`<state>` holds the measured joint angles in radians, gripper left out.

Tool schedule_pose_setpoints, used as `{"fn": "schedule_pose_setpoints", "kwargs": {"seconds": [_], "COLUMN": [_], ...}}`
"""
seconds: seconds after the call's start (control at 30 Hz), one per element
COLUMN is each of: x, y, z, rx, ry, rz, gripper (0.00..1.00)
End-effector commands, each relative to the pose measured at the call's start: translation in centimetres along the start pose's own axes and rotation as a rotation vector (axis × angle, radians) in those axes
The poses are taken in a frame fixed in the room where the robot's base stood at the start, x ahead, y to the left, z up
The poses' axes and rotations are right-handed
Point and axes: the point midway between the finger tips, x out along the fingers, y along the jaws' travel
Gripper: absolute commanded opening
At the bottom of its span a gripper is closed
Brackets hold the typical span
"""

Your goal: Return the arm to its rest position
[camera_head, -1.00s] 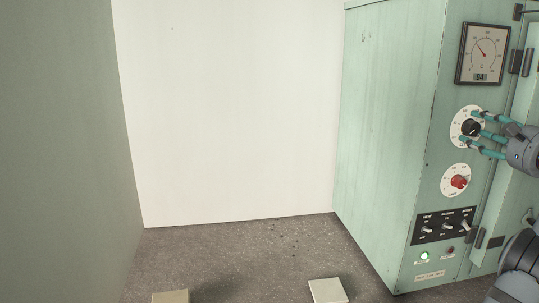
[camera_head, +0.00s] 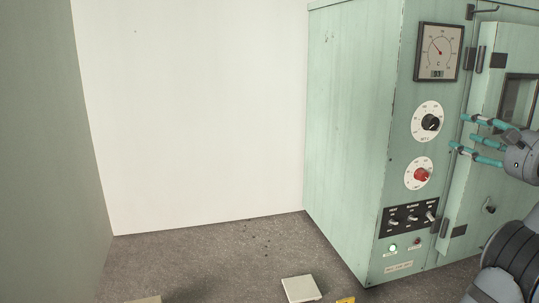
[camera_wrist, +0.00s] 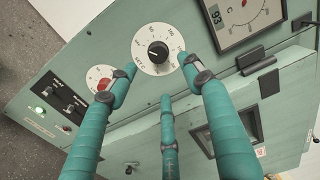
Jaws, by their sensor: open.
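My gripper (camera_head: 468,134) has three teal fingers, spread apart with nothing between them. In the head view it is at the right, just right of the upper black knob (camera_head: 431,122) and in front of the cabinet's door side. In the wrist view my gripper (camera_wrist: 160,82) points at the pale green cabinet (camera_wrist: 125,150), with the black knob (camera_wrist: 158,52) visible beyond the fingertips and clear of them. The red knob (camera_head: 422,174) is below the black one; in the wrist view, a finger partly covers the red knob's dial (camera_wrist: 97,76).
A gauge (camera_head: 438,52) sits above the knobs; its display seems to read 93. Toggle switches (camera_head: 411,218) and a lit green lamp (camera_head: 393,248) are below. The door has a window (camera_head: 518,98). A pale block (camera_head: 301,289) lies in front. Open floor lies left.

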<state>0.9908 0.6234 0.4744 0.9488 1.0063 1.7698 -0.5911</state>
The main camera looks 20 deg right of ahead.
Motion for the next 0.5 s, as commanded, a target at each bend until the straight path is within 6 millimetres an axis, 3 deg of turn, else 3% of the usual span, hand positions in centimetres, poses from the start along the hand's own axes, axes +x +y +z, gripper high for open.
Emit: {"fn": "schedule_pose_setpoints", "kwargs": {"seconds": [0.2, 0.5], "x": [4.9, 10.1], "y": [0.0, -0.1], "z": [0.1, 0.1], "rx": [0.0, 0.006], "ry": [-0.005, -0.004], "rz": [-0.001, -0.002], "gripper": [0.5, 0.5]}}
